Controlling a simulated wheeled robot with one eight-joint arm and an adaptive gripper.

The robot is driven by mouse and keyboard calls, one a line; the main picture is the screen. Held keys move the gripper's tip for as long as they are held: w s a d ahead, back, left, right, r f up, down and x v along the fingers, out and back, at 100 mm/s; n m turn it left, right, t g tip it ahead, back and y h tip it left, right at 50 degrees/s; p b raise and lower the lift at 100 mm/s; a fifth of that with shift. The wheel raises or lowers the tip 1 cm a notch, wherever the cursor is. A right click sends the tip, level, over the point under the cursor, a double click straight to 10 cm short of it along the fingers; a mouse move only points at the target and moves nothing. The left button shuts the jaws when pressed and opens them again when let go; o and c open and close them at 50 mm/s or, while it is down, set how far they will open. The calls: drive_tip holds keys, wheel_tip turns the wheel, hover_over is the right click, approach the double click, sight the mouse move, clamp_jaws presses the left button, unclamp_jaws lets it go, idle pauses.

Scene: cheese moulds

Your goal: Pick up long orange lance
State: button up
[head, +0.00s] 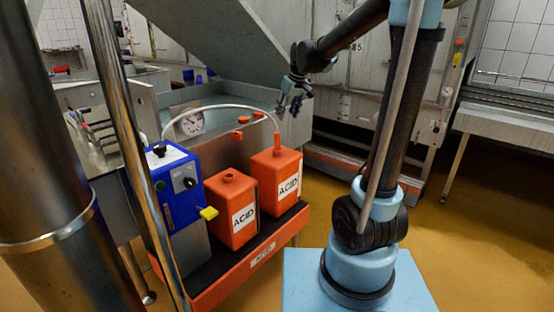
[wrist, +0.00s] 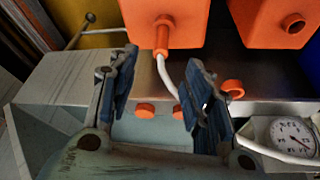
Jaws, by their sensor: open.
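The orange lance (head: 277,145) stands upright in the top of the right-hand orange acid canister (head: 276,175), with a white hose (head: 235,107) at its upper end. Only its upper part shows; the rest is hidden in the canister. In the wrist view the lance (wrist: 162,36) lies ahead of the fingertips, roughly centred between them. My gripper (head: 290,104) is open and empty, above and apart from the lance. Both fingers of my gripper (wrist: 161,60) show in the wrist view, with the hose passing between them.
A second acid canister (head: 231,210) and a blue pump box (head: 176,185) stand beside it on an orange-edged tray (head: 237,277). A metal vat with a dial gauge (head: 190,123) is behind. Orange caps (head: 243,120) sit on the vat rim. Yellow floor (head: 480,230) is clear at right.

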sight(279, 137)
drive_tip(key=x, duration=1.2)
drive_tip(key=shift+w+a, duration=0.15)
drive_tip(key=shift+a+x, duration=0.1)
drive_tip(key=shift+x, duration=1.2)
drive_tip(key=shift+a+x, duration=0.15)
drive_tip(key=shift+x, duration=1.15)
clamp_jaws()
